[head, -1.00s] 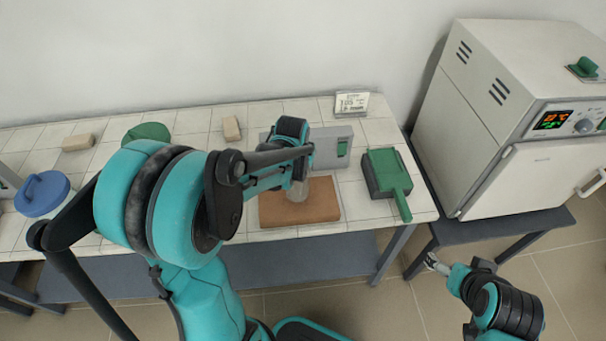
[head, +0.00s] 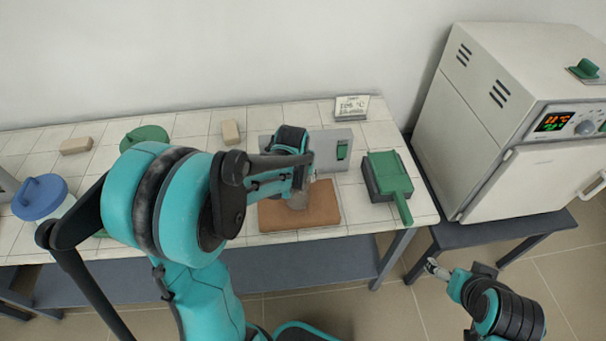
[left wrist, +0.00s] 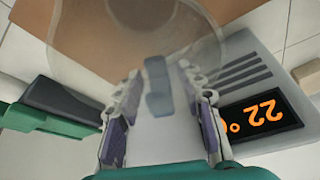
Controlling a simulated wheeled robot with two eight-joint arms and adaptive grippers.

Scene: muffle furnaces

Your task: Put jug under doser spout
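The jug is a clear round vessel in the left wrist view (left wrist: 90,40), with a blue-grey handle (left wrist: 158,90). In the head view only a small translucent part of the jug (head: 298,201) shows below my left gripper, over a brown board (head: 326,205). My left gripper (left wrist: 160,70) has its fingers on both sides of the handle, with a narrow gap on each side; it looks open. In the head view this gripper (head: 302,180) hides most of the jug. My right gripper (head: 432,266) is low in front of the furnace table, away from the jug. I cannot make out a doser spout.
A grey device (head: 330,145) with a green switch stands behind the board; its display (left wrist: 255,117) reads 22°. A green dustpan-like item (head: 388,175) lies to the right. A furnace (head: 500,120) stands at far right, a blue-lidded container (head: 42,196) at far left.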

